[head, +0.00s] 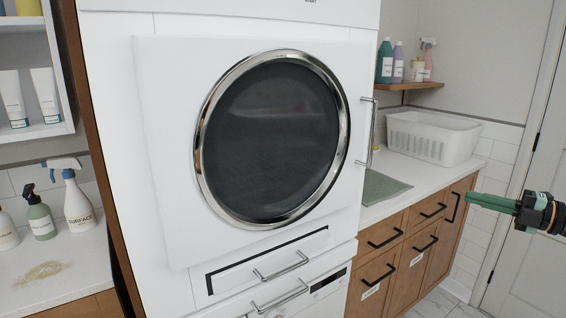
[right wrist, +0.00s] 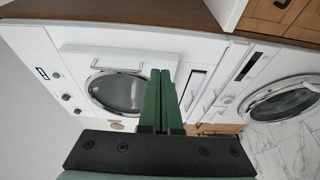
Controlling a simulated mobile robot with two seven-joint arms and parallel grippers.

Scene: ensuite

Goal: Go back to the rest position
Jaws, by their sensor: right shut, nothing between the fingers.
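My right gripper (head: 470,199) comes in from the right edge in the head view, in front of the wooden drawers and the white door. Its green fingers are together and nothing is between them. In the right wrist view the gripper (right wrist: 160,75) also shows shut and empty, with the white machines behind it. The upper machine (head: 160,120) has a round dark glass door (head: 272,140), which looks closed. My left gripper is not in view.
Wooden drawers (head: 400,240) with black handles stand right of the machine. A white basket (head: 432,137) and a green mat (head: 380,187) lie on the counter. Bottles (head: 78,200) and a beige spill (head: 40,272) are on the left counter. A lower machine (right wrist: 275,100) shows in the right wrist view.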

